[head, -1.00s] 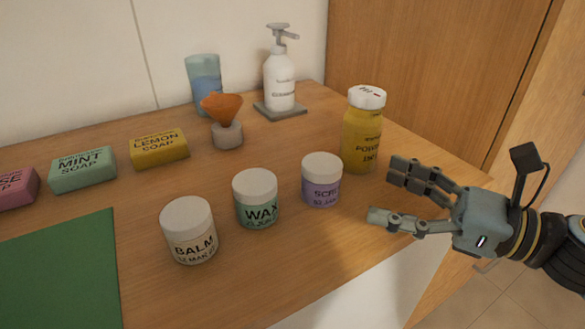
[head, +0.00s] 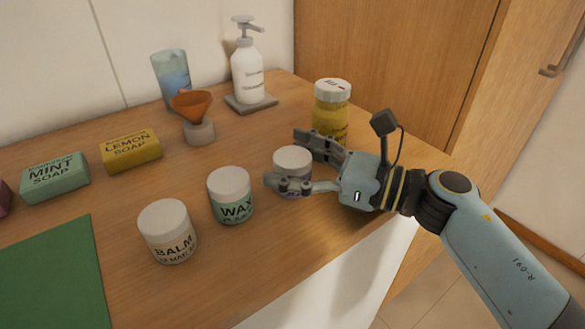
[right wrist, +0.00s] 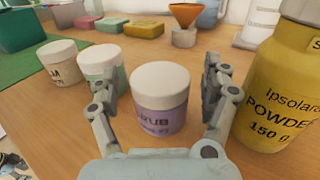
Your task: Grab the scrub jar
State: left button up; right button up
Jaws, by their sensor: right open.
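The scrub jar (head: 293,160), white-lidded with a purple label, stands upright on the wooden top. In the right wrist view the scrub jar (right wrist: 160,100) sits between my fingers, its label partly readable. My right gripper (head: 289,160) is open, one finger on each side of the jar. In the right wrist view the gripper (right wrist: 160,95) shows a gap on the right side of the jar; contact on the left cannot be told. The near finger hides much of the jar's label in the head view. My left gripper is not in view.
The yellow powder bottle (head: 331,113) stands close behind the right gripper's far finger. The wax jar (head: 231,195) is just left of the near finger, with the balm jar (head: 167,232) beyond. Soaps, an orange-topped holder (head: 199,118) and a pump bottle (head: 247,68) stand farther back.

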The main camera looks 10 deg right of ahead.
jog(key=c, duration=1.3)
